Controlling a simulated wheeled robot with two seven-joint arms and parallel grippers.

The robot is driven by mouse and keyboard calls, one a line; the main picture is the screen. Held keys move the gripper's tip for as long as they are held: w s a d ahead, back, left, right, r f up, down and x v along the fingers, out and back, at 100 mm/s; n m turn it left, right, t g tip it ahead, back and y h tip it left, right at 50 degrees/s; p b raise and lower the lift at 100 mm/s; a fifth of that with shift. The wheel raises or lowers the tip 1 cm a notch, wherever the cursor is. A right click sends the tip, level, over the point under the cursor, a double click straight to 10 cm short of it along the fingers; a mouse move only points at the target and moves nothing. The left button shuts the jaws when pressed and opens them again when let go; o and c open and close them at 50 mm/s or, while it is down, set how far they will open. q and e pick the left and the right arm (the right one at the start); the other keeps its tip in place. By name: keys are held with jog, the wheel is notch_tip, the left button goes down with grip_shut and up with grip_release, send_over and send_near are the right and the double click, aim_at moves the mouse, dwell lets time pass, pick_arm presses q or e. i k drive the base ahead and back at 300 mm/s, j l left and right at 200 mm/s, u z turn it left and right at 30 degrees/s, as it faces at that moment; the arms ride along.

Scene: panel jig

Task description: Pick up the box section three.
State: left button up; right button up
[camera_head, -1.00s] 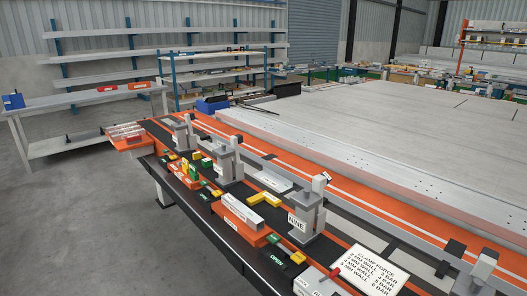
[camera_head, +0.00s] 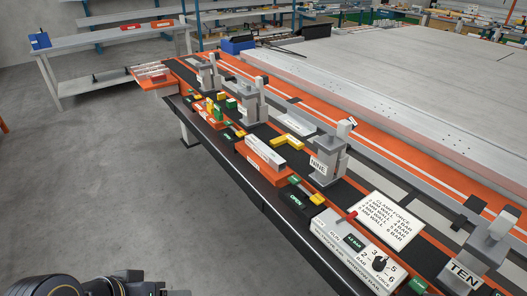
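Several pale box sections (camera_head: 152,69) lie side by side in an orange tray (camera_head: 160,82) at the far left end of the bench. Another pale bar (camera_head: 265,151) rests on an orange holder (camera_head: 262,167) at the bench's front edge, below the clamp marked NINE. The labels on these pieces are too small to read, so I cannot tell which is section three. A dark part of my own arm shows at the bottom left edge. No fingertips of either gripper are in view.
Grey clamps (camera_head: 328,163) stand along the bench, with another marked TEN (camera_head: 474,258). A control box (camera_head: 352,245) with a knob and red lever sits at the front edge. Yellow brackets (camera_head: 289,142) lie between clamps. The grey floor (camera_head: 110,190) at left is clear.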

aim_at(275, 160)
jog(key=z, duration=0.2)
jog(key=i+j+z, duration=0.15)
jog(key=z, duration=0.2)
jog(key=i+j+z, duration=0.15)
jog(key=z, duration=0.2)
jog(key=i+j+z, duration=0.1)
jog(key=j+z, duration=0.25)
jog(key=i+j+z, duration=0.1)
jog(key=j, duration=0.45)
jog(key=i+j, duration=0.2)
jog(key=j, duration=0.35)
jog(key=i+j+z, duration=0.15)
jog(key=j, duration=0.95)
jog(key=i+j+z, duration=0.15)
jog(key=j, duration=0.4)
